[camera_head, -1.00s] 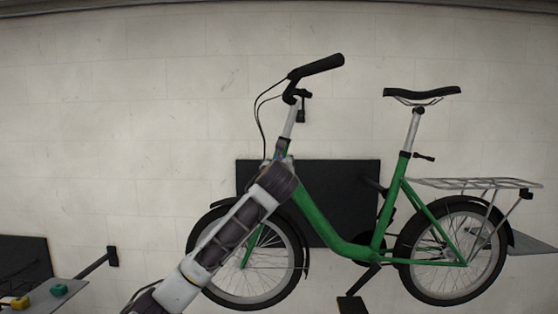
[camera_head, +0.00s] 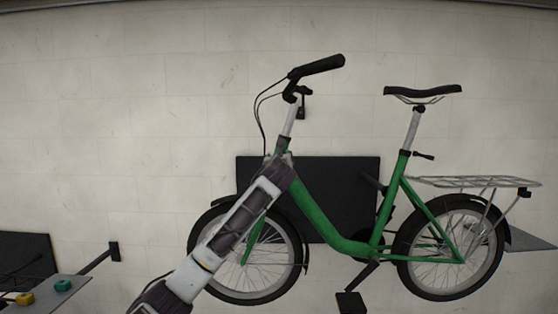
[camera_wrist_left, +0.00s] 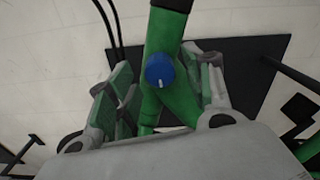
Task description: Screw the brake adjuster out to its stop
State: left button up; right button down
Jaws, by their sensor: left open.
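The adjuster is a round blue knob (camera_wrist_left: 159,69) with a small white mark near its lower edge. It sits in front of the bike's green frame tube (camera_wrist_left: 168,30). My left gripper (camera_wrist_left: 156,72) is open, with one green-padded finger on each side of the knob and visible gaps to both. In the head view my left arm reaches up from the lower left to the front of the green bike (camera_head: 319,212). The knob is hidden there by the arm. My right gripper is not in view.
Black cables (camera_wrist_left: 108,25) run beside the tube, left of the knob. A dark panel (camera_head: 345,190) is behind the bike. A grey tray (camera_head: 58,293) with a yellow part (camera_head: 25,299) and a teal part (camera_head: 62,286) is at the lower left.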

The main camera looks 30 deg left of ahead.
pick_arm(q)
jog(key=shift+c, duration=0.2)
jog(key=c, duration=1)
